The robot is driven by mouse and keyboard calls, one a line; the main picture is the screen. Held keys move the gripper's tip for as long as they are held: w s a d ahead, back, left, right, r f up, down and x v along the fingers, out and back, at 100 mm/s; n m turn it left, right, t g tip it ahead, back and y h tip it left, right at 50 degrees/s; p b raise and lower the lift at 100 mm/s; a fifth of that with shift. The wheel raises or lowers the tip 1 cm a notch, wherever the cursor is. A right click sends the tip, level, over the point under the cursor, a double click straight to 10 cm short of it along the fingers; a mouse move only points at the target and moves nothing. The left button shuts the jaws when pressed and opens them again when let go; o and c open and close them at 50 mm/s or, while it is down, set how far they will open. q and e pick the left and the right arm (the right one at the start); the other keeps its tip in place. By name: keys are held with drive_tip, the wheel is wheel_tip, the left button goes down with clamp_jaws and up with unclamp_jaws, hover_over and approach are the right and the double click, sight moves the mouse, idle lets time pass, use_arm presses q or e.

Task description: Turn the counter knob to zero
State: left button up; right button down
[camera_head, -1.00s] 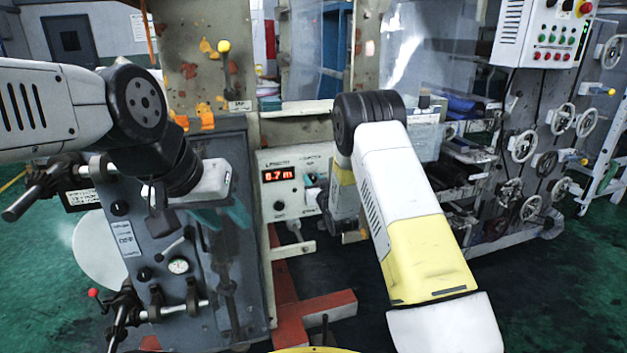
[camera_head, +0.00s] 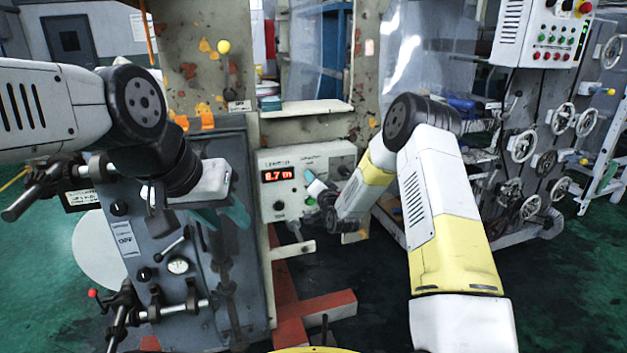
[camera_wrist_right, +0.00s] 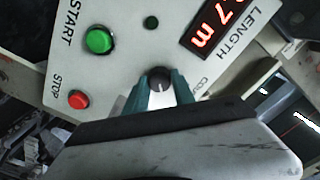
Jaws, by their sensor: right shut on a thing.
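The counter panel (camera_head: 262,165) is a pale box with a red lit display (camera_head: 278,174) that seems to read a number ending in 7 m. In the right wrist view, the black counter knob (camera_wrist_right: 159,78) sits below the LENGTH display (camera_wrist_right: 207,28). My right gripper (camera_wrist_right: 160,88) is shut on the knob, one teal finger on each side. In the head view, my right gripper (camera_head: 310,177) is at the panel front and hides the knob. My left gripper (camera_head: 225,215) hangs in front of the grey machine, its teal fingers apart and empty.
A green START button (camera_wrist_right: 99,40) and a red STOP button (camera_wrist_right: 78,99) are on the same panel, close to my right gripper. A grey machine with levers (camera_head: 172,245) stands left of the panel. A control box (camera_head: 540,35) and handwheels (camera_head: 563,118) are at the right.

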drive_tip(key=m, duration=0.9)
drive_tip(key=shift+d+f, duration=0.1)
drive_tip(key=shift+f, duration=0.05)
idle(0.4)
drive_tip(key=c, duration=1.1)
unclamp_jaws()
drive_tip(key=shift+s, duration=0.1)
drive_tip(key=v, duration=0.7)
drive_tip(key=shift+s+d, duration=0.1)
drive_tip(key=shift+s, duration=0.2)
